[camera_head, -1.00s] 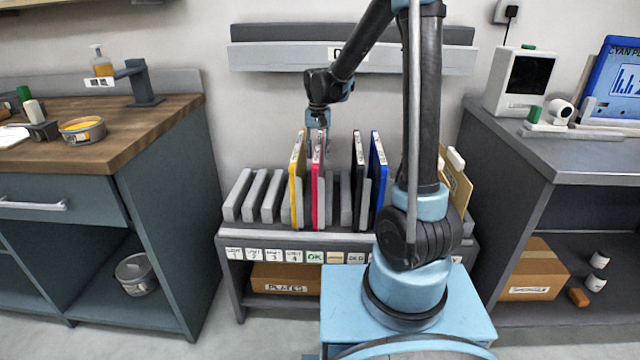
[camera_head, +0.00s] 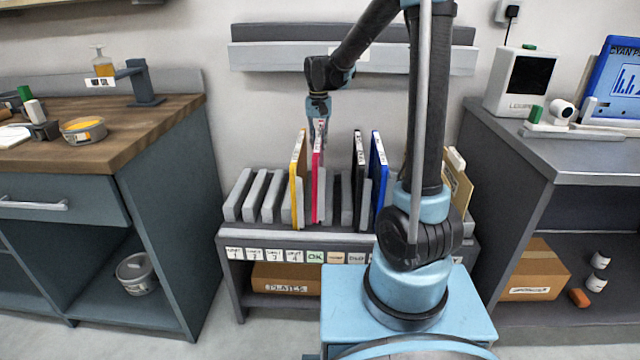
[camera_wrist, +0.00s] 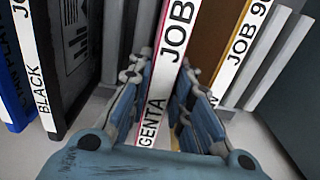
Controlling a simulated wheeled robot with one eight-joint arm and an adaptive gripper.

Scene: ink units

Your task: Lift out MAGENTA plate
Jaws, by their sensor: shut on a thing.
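The magenta plate (camera_head: 316,182) stands upright in a slot of the grey rack (camera_head: 262,198), just right of the yellow plate (camera_head: 297,180). In the wrist view its white label edge (camera_wrist: 166,70) reads "...GENTA JOB". My gripper (camera_head: 318,140) is above the rack with its fingers around the top of the magenta plate. In the wrist view my gripper (camera_wrist: 165,105) has one finger on each side of the plate's edge and is shut on it.
A black plate (camera_head: 358,175) and a blue plate (camera_head: 378,178) stand in the rack to the right. Empty slots lie at the rack's left. The yellow plate is close beside my gripper. A grey wall shelf (camera_head: 270,57) is above and behind.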

